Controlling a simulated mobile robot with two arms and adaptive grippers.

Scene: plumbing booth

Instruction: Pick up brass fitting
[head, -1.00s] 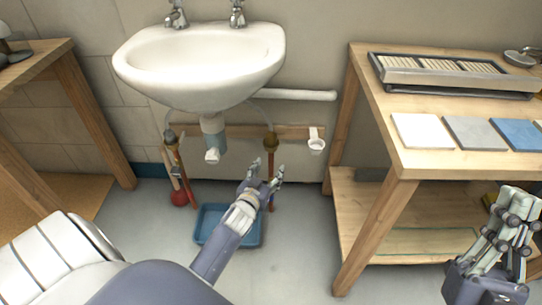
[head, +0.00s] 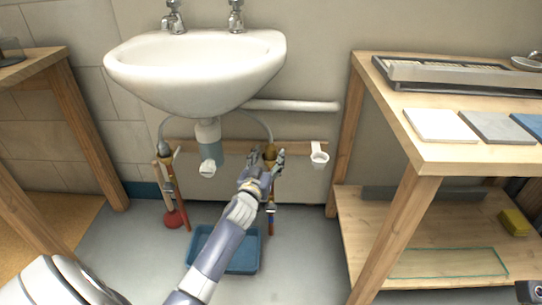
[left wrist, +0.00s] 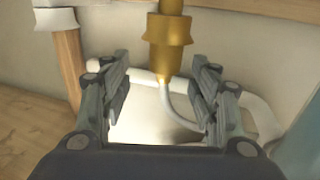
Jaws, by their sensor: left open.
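The brass fitting (head: 270,152) is on the right-hand supply pipe below the sink, at the wooden rail. In the left wrist view the brass fitting (left wrist: 168,38) is a golden, stepped collar with a pale hose leaving its end. My left gripper (head: 267,157) reaches up to it with fingers spread around its sides. In the left wrist view my open left gripper (left wrist: 163,85) has one finger either side, with the fitting just beyond the tips; no contact shows. Only a dark scrap of what seems my right gripper (head: 530,291) shows at the bottom right corner.
The white sink (head: 195,75) hangs above, its trap (head: 208,150) left of the fitting. A white cup-like holder (head: 319,157) sits close right on the rail. A blue tray (head: 240,262) is on the floor below. A wooden bench (head: 385,120) stands right.

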